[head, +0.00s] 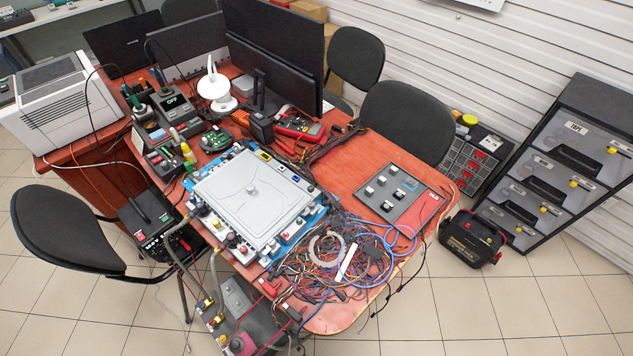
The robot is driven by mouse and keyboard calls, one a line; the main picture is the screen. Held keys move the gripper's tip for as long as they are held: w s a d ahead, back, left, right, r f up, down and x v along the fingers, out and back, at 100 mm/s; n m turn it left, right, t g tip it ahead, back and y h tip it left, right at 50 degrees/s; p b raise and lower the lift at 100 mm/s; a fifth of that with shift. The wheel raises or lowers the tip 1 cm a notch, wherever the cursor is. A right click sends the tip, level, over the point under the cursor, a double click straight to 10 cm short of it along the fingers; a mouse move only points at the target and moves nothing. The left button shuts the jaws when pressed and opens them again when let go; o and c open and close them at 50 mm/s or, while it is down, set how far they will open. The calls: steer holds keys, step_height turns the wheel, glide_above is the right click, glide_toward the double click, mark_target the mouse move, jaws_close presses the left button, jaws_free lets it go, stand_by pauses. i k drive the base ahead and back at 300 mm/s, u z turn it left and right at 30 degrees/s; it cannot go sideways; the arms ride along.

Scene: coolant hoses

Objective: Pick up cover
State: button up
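The cover (240,212) is a light grey, roughly square lid with rounded corners and a small round knob (251,189) in its middle. It lies flat on top of a blue-edged unit (308,222) on the red table. Fittings and small knobs line the unit's edges around the cover. What is under the cover is hidden. Grey hoses (215,268) run from the unit's left and front side down to a grey device (238,297) at the table's front edge. My gripper is not in view.
A tangle of wires (330,262) lies right of the unit, near a grey panel (390,195). Monitors (275,50), a white lamp (214,88) and tools stand behind. Chairs (65,228) and a drawer cabinet (570,165) surround the table. Tiled floor is open at the lower right.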

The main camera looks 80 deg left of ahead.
mark_target(256, 199)
steer(key=i, duration=0.4)
steer(key=u, duration=3.5)
steer(key=i, duration=0.5)
steer(key=z, duration=0.1)
